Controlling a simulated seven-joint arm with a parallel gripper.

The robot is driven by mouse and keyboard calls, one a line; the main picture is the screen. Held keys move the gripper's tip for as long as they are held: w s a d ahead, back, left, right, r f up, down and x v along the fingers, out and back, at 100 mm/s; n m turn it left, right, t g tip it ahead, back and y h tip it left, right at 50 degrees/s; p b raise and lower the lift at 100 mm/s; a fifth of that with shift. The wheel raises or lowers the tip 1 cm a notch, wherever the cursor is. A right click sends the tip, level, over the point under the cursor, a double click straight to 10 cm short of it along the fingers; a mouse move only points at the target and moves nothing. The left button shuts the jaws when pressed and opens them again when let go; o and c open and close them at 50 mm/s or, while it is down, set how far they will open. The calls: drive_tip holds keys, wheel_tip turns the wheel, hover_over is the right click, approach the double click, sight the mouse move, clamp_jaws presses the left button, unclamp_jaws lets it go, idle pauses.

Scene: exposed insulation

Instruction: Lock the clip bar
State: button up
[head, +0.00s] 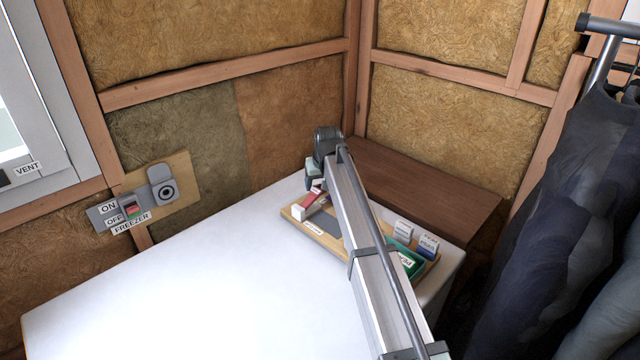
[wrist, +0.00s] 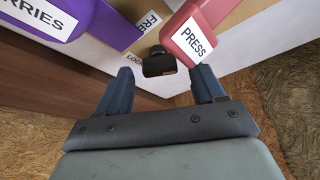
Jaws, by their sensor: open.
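My gripper (wrist: 164,72) is open, with its two blue fingers apart. In the wrist view, a red part labelled PRESS (wrist: 197,38) extends from the top edge to just beyond the right finger; it is probably the clip bar. A small black piece (wrist: 159,63) lies between and just beyond the fingertips, beside a partly hidden label starting "LOC". I cannot tell whether either finger touches anything. In the head view, my gripper (head: 314,174) is over the far end of a wooden board (head: 330,240), close to a red part (head: 314,192). My arm hides part of the board.
The board lies on a white top (head: 190,275) that is clear on the left. A green tray (head: 411,264) and small labelled blocks stand on the board's right. A brown wooden box (head: 425,185) stands behind. Dark clothes (head: 560,200) hang at right. A purple labelled part (wrist: 85,25) shows upper left.

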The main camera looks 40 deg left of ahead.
drive_tip(key=shift+a+f, duration=0.1)
drive_tip(key=shift+f, duration=0.15)
drive_tip(key=c, duration=1.1)
drive_tip(key=shift+o, duration=0.2)
drive_tip(key=shift+m, duration=0.3)
drive_tip(key=m+h, duration=0.1)
drive_tip(key=m, duration=0.1)
drive_tip(key=m+t, duration=0.1)
drive_tip(key=m, duration=0.2)
drive_tip(key=shift+a+m+t+h, duration=0.15)
drive_tip(key=shift+m+t+h, duration=0.15)
drive_tip(key=shift+h, duration=0.1)
drive_tip(key=m+h, duration=0.1)
drive_tip(key=m, duration=0.1)
drive_tip(key=m+h, duration=0.1)
drive_tip(key=m, duration=0.2)
drive_tip(key=shift+s+a+m+t, duration=0.1)
drive_tip(key=shift+m+t, duration=0.2)
